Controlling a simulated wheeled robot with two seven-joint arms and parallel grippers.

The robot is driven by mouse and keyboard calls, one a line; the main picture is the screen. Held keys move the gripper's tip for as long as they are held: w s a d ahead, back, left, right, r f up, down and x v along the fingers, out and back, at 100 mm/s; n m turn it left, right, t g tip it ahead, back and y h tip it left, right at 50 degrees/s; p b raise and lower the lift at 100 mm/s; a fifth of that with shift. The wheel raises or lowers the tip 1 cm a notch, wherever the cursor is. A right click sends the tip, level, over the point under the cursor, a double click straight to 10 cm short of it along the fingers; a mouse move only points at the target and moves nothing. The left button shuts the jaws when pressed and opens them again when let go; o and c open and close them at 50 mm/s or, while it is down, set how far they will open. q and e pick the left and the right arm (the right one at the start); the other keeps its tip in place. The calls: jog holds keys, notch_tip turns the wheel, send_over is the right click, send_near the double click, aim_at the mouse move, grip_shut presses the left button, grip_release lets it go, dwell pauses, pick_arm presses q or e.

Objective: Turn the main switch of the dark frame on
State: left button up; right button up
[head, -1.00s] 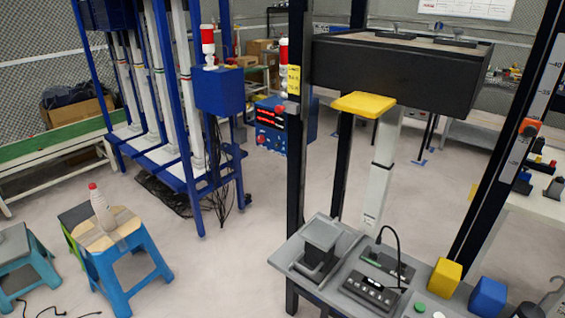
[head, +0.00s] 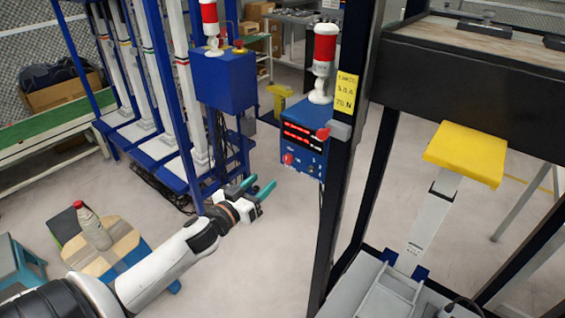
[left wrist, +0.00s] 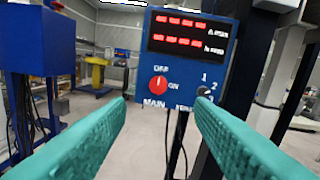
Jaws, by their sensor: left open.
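The main switch is a red round knob (left wrist: 158,86) low on the left of a blue control box (left wrist: 185,50) in the left wrist view. OFF is printed above it, ON to its right and MAIN below. Its pale mark appears to point up towards OFF. In the head view the blue box (head: 304,160) hangs behind the dark frame's post (head: 345,165), with the red knob (head: 287,158) at its lower left. My left gripper (head: 255,188) is open and empty, left of and below the knob, apart from it. In its wrist view the teal fingers (left wrist: 161,108) spread below and around the knob's line.
A blue frame with a blue box (head: 224,82) and hanging cables stands left of my gripper. A stool with a bottle (head: 92,228) is beside my left arm. A yellow pad (head: 466,153) is at the right. Floor between the frames is clear.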

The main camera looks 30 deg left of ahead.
aim_at(286, 160)
pick_arm(q)
jog(key=w+p, duration=0.1)
jog(key=w, duration=0.8)
jog(key=shift+w, duration=0.6)
jog(key=shift+w+f, duration=0.1)
jog(key=shift+w, duration=0.15)
pick_arm(e)
jog(key=shift+w+a+r, duration=0.3)
jog(key=shift+a+r, duration=0.15)
jog(key=shift+r, duration=0.35)
pick_arm(q)
jog(key=c, duration=0.8)
jog(key=shift+c, duration=0.9)
pick_arm(e)
jog(key=shift+d, duration=0.4)
